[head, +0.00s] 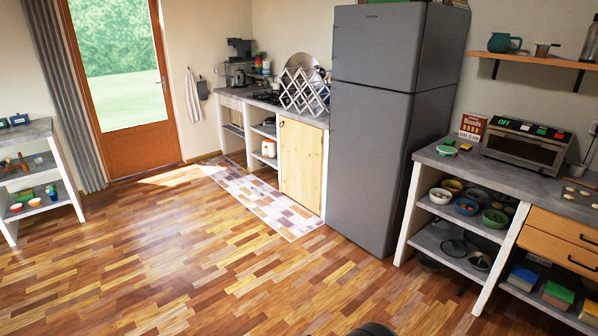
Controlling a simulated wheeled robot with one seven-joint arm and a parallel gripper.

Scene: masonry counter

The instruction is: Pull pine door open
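The pine door (301,170) is a pale wood panel at the front of the masonry counter (313,118), just left of the grey fridge. It looks shut, flush with the white counter frame. A small dark handle seems to sit near its upper left corner, too small to make out well. My gripper is not in view. Only a dark rounded piece, probably part of my own body, shows at the bottom edge, far from the door.
A tall grey fridge (372,130) stands right of the pine door. A patterned rug (262,205) lies in front of the door. The wood floor (190,260) is clear. A shelf counter (440,165) stands at right, another table (28,131) at left.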

